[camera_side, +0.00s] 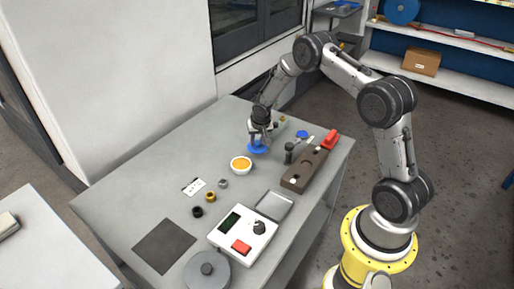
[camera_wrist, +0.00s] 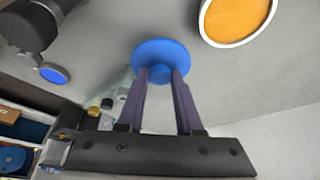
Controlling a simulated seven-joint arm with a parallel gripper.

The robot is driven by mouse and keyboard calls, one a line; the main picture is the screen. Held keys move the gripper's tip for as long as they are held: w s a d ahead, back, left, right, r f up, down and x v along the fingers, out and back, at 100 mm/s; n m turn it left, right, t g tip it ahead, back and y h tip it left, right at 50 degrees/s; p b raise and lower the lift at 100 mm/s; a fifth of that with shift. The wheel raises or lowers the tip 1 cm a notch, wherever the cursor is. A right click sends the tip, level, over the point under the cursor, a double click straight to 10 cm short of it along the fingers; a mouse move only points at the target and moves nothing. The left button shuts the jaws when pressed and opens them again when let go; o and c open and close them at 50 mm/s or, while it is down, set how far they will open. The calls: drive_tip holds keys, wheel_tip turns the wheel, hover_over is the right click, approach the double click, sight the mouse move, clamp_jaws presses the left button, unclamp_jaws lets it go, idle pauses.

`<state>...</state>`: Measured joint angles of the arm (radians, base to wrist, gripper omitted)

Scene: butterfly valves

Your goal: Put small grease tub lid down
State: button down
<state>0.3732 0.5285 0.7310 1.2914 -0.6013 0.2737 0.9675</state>
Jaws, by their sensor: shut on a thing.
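A blue lid (camera_side: 258,147) is between the fingers of my gripper (camera_side: 261,137), close to the tabletop behind the tub. The wrist view shows the round blue lid (camera_wrist: 161,59) with its central knob between the two fingertips of my gripper (camera_wrist: 161,76). My gripper is shut on it. I cannot tell whether the lid touches the table. A small white tub of orange grease (camera_side: 241,165) stands open on the table, in front and to the left of the lid. The grease tub (camera_wrist: 237,18) is at the top right in the wrist view, apart from the lid.
A brown block with round recesses (camera_side: 304,170) and a red item (camera_side: 329,140) lie to the right. A dark upright post (camera_side: 289,153) and another blue disc (camera_side: 302,134) stand nearby. A scale-like device (camera_side: 243,230), a dark mat (camera_side: 164,246) and small rings (camera_side: 210,196) are nearer the front.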

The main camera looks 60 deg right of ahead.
sight(258, 144)
drive_tip(key=shift+w+f, duration=0.15)
drive_tip(key=shift+f, duration=0.05)
drive_tip(key=shift+w+d+f, duration=0.1)
drive_tip(key=shift+f, duration=1.5)
drive_tip(key=shift+f, duration=0.1)
drive_tip(key=c, duration=0.6)
unclamp_jaws()
drive_tip(key=shift+f, duration=0.1)
drive_tip(key=shift+o, duration=0.2)
